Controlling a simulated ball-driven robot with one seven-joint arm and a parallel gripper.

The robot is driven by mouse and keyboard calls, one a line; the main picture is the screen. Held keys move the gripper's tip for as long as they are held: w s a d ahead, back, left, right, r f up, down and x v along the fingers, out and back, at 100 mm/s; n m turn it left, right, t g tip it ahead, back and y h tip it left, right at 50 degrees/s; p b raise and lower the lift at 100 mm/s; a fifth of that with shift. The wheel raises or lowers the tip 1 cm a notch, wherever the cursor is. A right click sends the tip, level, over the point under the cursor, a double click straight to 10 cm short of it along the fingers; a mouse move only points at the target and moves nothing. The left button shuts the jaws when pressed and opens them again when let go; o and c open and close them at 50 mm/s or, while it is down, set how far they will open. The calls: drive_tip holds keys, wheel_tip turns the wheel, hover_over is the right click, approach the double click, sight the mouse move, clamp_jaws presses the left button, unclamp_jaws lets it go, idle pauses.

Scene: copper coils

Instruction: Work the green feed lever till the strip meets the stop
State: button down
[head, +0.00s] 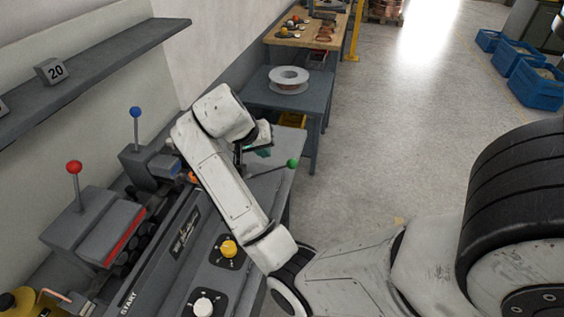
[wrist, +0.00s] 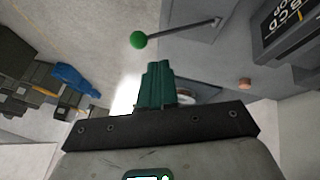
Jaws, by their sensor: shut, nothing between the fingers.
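The green feed lever shows as a thin rod with a green ball knob (head: 292,163) in the head view, near the right edge of the grey machine. In the wrist view the green knob (wrist: 138,40) is just beyond and to the left of my fingertips, with its rod running up to the right to the machine panel. My gripper (wrist: 158,66) has its green fingers shut and empty, apart from the knob. In the head view my gripper (head: 262,150) is partly hidden by my arm, left of the knob. The strip and the stop cannot be made out.
The grey machine has a red-knobbed lever (head: 74,168), a blue-knobbed lever (head: 135,113), a yellow dial (head: 229,248) and a white dial (head: 203,304). A spool (head: 289,78) sits on a grey table behind. Blue bins (head: 530,75) stand at the far right; the floor between is clear.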

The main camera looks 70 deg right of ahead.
drive_tip(key=s+d+f+b, duration=0.1)
drive_tip(key=s+d+f, duration=0.2)
drive_tip(key=f, duration=0.3)
drive_tip(key=shift+s+d+f, duration=0.2)
drive_tip(key=shift+d+f, duration=0.2)
drive_tip(key=shift+d, duration=0.5)
drive_tip(key=shift+f, duration=0.1)
